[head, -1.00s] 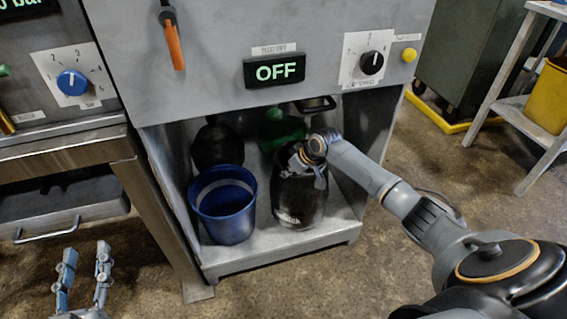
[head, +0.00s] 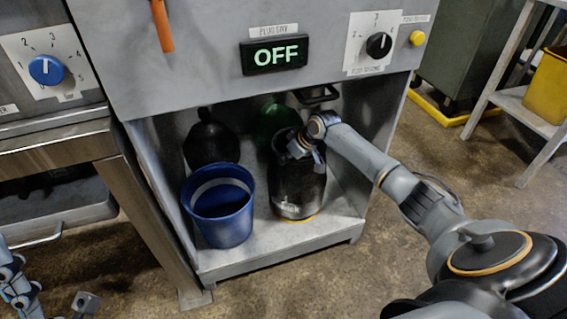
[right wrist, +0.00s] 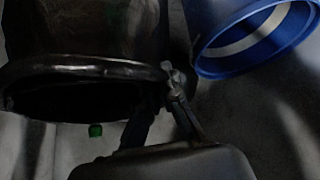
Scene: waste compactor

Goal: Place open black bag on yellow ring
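The black bag (head: 298,190) stands upright inside the lower bay of the machine, right of the blue bin. A thin arc of the yellow ring (head: 314,217) shows at its bottom edge; most of the ring is hidden. My right gripper (head: 303,150) is at the bag's top rim. In the right wrist view the bag (right wrist: 95,35) has a round, dark, open mouth, and the gripper's fingers (right wrist: 165,95) close on its rim. My left gripper (head: 55,300) is low at the left edge, partly cut off, fingers apart and empty.
The blue bin (head: 220,212) stands close left of the bag. A dark round bottle-like object (head: 210,143) and a green one (head: 278,120) are behind. The bay's side walls and the panel with the OFF display (head: 275,54) enclose the space. Floor in front is clear.

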